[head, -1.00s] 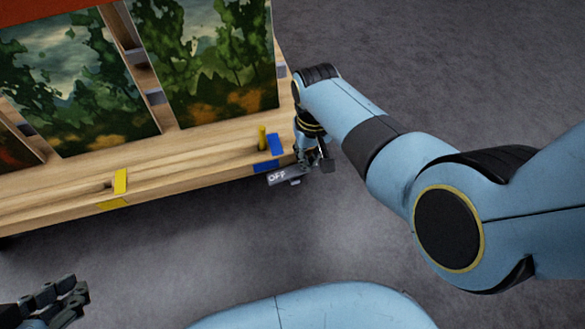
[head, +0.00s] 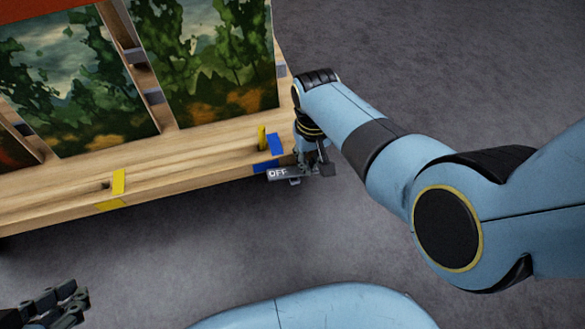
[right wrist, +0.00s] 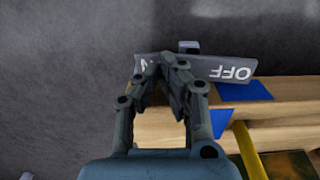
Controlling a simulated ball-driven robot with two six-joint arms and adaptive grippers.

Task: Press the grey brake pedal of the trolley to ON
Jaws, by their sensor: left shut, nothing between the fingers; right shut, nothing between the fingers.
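The grey brake pedal (head: 285,175) is a bar at the trolley's (head: 200,160) front right corner, with OFF lettered on its left end in the head view. In the right wrist view the pedal (right wrist: 212,67) lies across the top, OFF at the right, and a letter N shows beside my fingers at its other end. My right gripper (right wrist: 167,60) is shut and empty, its fingertips over that lettered end. In the head view my right gripper (head: 318,166) partly hides the bar. Contact looks likely but is hard to tell. My left gripper (head: 68,300) is shut and empty at the lower left.
The wooden trolley carries landscape paintings (head: 205,60) in upright slots. A yellow mark (head: 119,182) is farther left. Grey floor (head: 420,60) is open to the right.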

